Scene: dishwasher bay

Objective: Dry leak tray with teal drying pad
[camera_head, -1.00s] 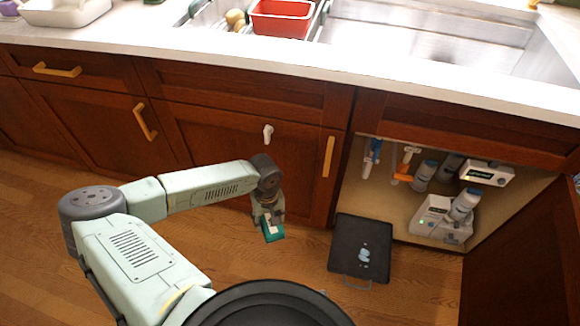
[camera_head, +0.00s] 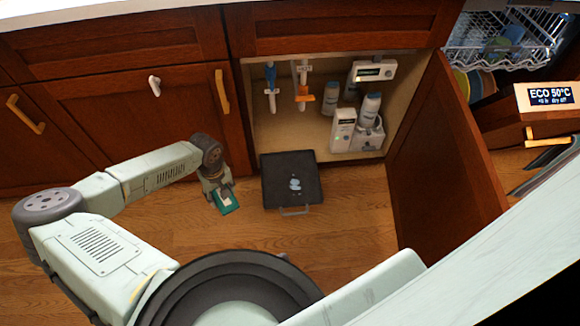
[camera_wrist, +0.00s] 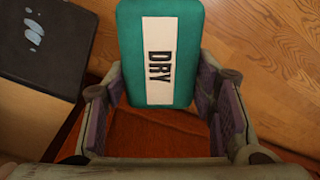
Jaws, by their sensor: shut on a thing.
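A teal drying pad (camera_head: 226,201) with a white strip is held in my gripper (camera_head: 217,190), low over the floor and left of the leak tray. In the wrist view the pad (camera_wrist: 184,54) reads "DRY" and sits between the two fingers of my gripper (camera_wrist: 165,98). The black leak tray (camera_head: 273,192) lies on the floor in front of the open cabinet, with a wire handle on its near side. A small pale puddle (camera_head: 295,184) lies on it. The tray's corner (camera_wrist: 70,45) and part of the wet patch (camera_wrist: 33,33) show at upper left in the wrist view. Pad and tray are apart.
The open sink cabinet (camera_head: 262,125) holds white devices (camera_head: 343,128), bottles, and blue and orange valves (camera_head: 303,90). Its open door (camera_head: 440,160) stands right of the tray. A dishwasher rack (camera_head: 500,45) is at upper right. Wooden floor (camera_head: 345,220) is free between tray and door.

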